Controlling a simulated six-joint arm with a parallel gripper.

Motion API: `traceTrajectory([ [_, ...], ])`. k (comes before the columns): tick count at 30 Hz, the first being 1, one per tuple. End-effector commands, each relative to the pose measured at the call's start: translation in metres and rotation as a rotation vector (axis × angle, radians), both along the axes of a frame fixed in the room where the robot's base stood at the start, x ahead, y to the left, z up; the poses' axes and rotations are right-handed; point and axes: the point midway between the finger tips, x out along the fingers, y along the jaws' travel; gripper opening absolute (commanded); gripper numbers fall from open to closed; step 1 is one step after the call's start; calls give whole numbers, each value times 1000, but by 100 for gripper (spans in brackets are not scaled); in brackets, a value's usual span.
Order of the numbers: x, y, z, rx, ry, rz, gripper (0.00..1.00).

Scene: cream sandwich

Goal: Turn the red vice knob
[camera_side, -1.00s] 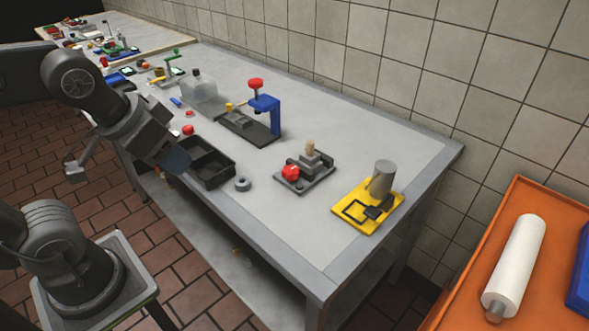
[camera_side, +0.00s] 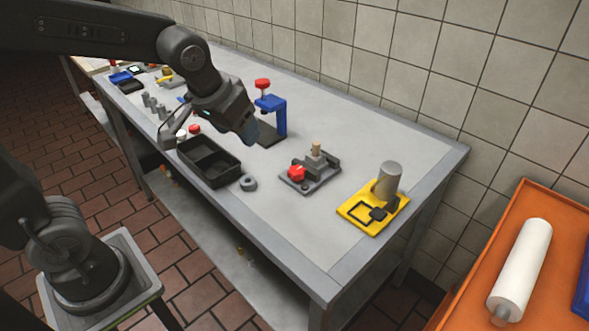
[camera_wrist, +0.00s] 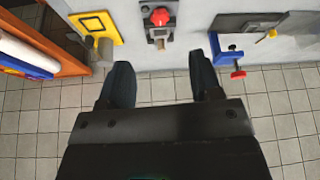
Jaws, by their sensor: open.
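The red vice knob (camera_side: 296,173) is on the front of a small grey vice (camera_side: 318,176) on the bench. The knob also shows in the wrist view (camera_wrist: 160,16), with the vice body (camera_wrist: 151,33) around it. My gripper (camera_side: 250,132) hangs above the bench, left of and behind the vice in the side view, apart from it. In the wrist view the two dark fingers of my gripper (camera_wrist: 160,72) are spread wide with nothing between them. The knob lies beyond the fingertips, between their lines.
A blue clamp (camera_side: 272,112) with a red top stands behind my gripper. A black tray (camera_side: 210,160) and a grey ring (camera_side: 248,183) lie left of the vice. A yellow plate (camera_side: 352,222) with a grey cylinder (camera_side: 389,180) is at the right.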

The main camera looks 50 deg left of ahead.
Motion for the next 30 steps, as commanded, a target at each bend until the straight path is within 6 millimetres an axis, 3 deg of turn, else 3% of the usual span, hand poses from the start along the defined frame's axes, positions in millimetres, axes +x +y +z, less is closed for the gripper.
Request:
traceTrajectory([
  [3,42,-1,-22,-1,24,41,58],
  [9,89,-3,-55,-5,39,92,58],
  [20,110,-1,-85,-5,45,111,58],
  [30,134,6,-149,-7,47,110,58],
])
